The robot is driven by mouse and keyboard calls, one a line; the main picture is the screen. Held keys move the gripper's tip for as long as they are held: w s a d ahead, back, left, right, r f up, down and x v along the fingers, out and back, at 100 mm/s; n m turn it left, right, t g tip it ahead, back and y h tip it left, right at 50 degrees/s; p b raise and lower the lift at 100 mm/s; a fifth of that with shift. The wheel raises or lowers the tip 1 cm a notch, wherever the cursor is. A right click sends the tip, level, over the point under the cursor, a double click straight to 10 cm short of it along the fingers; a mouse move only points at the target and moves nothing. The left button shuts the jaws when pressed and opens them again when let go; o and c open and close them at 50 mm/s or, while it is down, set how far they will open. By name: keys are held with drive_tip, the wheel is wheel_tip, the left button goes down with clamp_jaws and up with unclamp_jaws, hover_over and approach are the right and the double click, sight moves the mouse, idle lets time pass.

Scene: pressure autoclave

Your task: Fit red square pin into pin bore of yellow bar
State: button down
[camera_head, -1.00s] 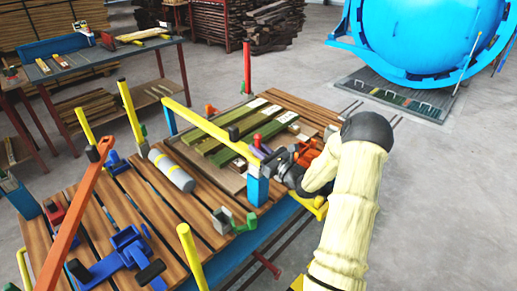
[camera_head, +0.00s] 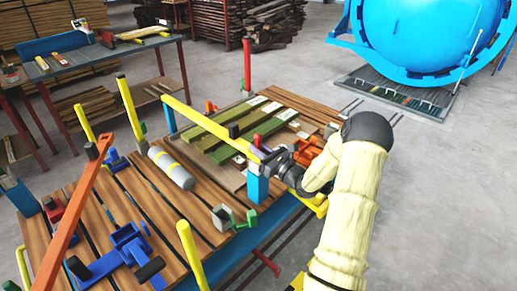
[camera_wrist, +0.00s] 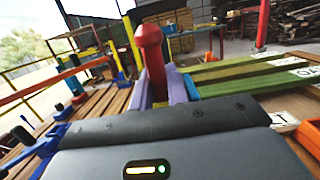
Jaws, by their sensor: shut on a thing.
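The yellow bar (camera_head: 212,128) spans the wooden workbench in the head view, and its near end sits at a blue post (camera_head: 257,189). My gripper (camera_head: 262,151) is right beside that near end. In the wrist view my gripper's lavender fingers (camera_wrist: 161,86) are shut on the red pin (camera_wrist: 152,62), which stands upright with a rounded head on top. Only a small red part of the pin (camera_head: 257,141) shows in the head view. The pin's lower end and the bore are hidden, so I cannot tell whether the pin is in the bore.
Green planks (camera_head: 240,130) with white labels lie behind the bar. A grey cylinder (camera_head: 172,169) with yellow bands lies left of it. A grey-and-green clamp (camera_head: 232,218), blue clamps (camera_head: 128,248) and an orange bar (camera_head: 83,205) occupy the front and left.

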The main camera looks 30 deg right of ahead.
sight(259, 135)
drive_tip(key=shift+r+p, duration=2.6)
drive_tip(key=shift+r, duration=1.05)
drive_tip(key=shift+f+b, duration=2.3)
drive_tip(key=shift+f, duration=1.45)
idle(0.4)
